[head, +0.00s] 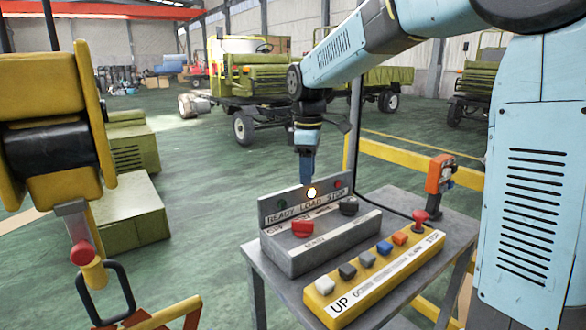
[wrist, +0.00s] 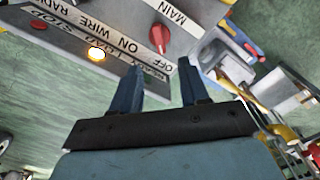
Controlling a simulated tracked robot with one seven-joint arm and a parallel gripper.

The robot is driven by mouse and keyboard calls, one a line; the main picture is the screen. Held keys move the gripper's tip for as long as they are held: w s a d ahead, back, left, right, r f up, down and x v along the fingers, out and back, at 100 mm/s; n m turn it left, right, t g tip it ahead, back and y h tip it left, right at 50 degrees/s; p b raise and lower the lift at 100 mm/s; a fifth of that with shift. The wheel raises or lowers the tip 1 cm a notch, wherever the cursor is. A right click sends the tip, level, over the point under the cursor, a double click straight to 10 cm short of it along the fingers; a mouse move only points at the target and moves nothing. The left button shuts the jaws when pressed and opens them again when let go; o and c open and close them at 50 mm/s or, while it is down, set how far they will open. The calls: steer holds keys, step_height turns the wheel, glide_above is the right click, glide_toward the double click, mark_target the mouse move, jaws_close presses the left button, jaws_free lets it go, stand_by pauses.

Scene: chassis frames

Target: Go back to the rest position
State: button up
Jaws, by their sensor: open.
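My gripper (head: 306,168) hangs from my light blue arm, just behind and above the grey control box (head: 320,250) on the table. In the wrist view its two blue fingers (wrist: 158,88) are apart with nothing between them. The box has a red knob (head: 303,229), a black knob (head: 349,206) and an upright panel marked READY, LOAD, STOP. The middle lamp (head: 312,193) glows yellow. In the wrist view the red knob (wrist: 159,38) sits near the label MAIN, beyond the fingers. I cannot tell whether the fingers touch the panel.
A yellow button box (head: 380,277) and an orange device (head: 439,174) share the grey table (head: 425,215). A yellow rail (head: 415,163) runs behind it. A seat-like yellow machine (head: 50,110) stands at the left. Green trucks (head: 255,85) are farther back, with open floor before them.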

steer(key=s+d+m+t, duration=0.2)
steer(key=s+d+m, duration=0.5)
steer(key=s, duration=0.5)
steer(key=s+d+m+t, duration=0.3)
steer(key=s+d+m, duration=0.5)
steer(key=s+d, duration=0.2)
steer(key=shift+s+d+r, duration=0.2)
steer(key=shift+s+r, duration=0.15)
steer(key=shift+s, duration=1.05)
